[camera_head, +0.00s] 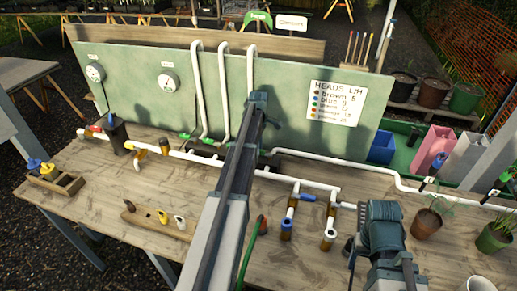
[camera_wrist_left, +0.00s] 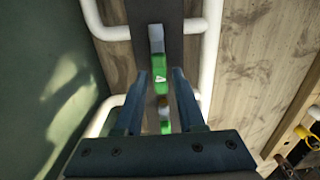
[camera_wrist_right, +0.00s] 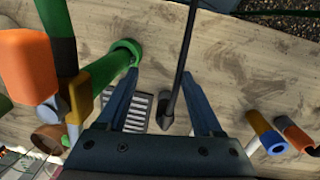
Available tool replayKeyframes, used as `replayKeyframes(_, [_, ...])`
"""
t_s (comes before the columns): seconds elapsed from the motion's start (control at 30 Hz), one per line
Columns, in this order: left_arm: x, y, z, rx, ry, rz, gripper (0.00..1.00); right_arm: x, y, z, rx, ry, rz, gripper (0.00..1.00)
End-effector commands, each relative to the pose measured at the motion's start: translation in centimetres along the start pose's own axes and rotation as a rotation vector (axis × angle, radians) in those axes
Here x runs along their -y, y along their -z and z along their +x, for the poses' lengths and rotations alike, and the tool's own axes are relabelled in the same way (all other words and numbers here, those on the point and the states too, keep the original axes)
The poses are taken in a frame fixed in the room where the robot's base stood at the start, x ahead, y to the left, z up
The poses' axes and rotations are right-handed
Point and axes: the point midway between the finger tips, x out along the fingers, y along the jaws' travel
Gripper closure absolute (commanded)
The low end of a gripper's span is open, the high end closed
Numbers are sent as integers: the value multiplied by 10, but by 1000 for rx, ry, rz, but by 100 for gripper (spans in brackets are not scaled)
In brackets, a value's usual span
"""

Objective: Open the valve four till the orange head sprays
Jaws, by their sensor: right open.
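My left gripper (camera_wrist_left: 160,72) is open, with its fingers on either side of a green valve handle (camera_wrist_left: 160,83) in the left wrist view. I cannot tell whether they touch it. A second green part (camera_wrist_left: 165,126) lies lower between the fingers. In the head view my left arm reaches the green panel and hides part of the piping there. Green handles (camera_head: 185,136) show left of it. No valve number is readable. My right gripper (camera_wrist_right: 160,73) is open and empty over the table. An orange block (camera_wrist_right: 28,65) stands to its left; I cannot tell if it is the orange head.
A sign (camera_head: 338,103) listing heads hangs on the green panel (camera_head: 298,95). White pipes (camera_head: 345,164) cross the wooden table (camera_head: 100,212). A green flanged pipe (camera_wrist_right: 125,50) is close to my right gripper's left finger. Potted plants (camera_head: 427,222) stand at the right.

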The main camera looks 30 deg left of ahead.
Motion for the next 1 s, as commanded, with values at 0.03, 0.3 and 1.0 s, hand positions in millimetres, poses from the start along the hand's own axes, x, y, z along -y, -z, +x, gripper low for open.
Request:
replayKeyframes(0.03, [0,0,0,0,0,0,73,0,0,0,0,0,0,33])
replayKeyframes(0.3, [0,0,0,0,0,0,100,0,0,0,0,0,0,33])
replayKeyframes(1.0, [0,0,0,0,0,0,100,0,0,0,0,0,0,33])
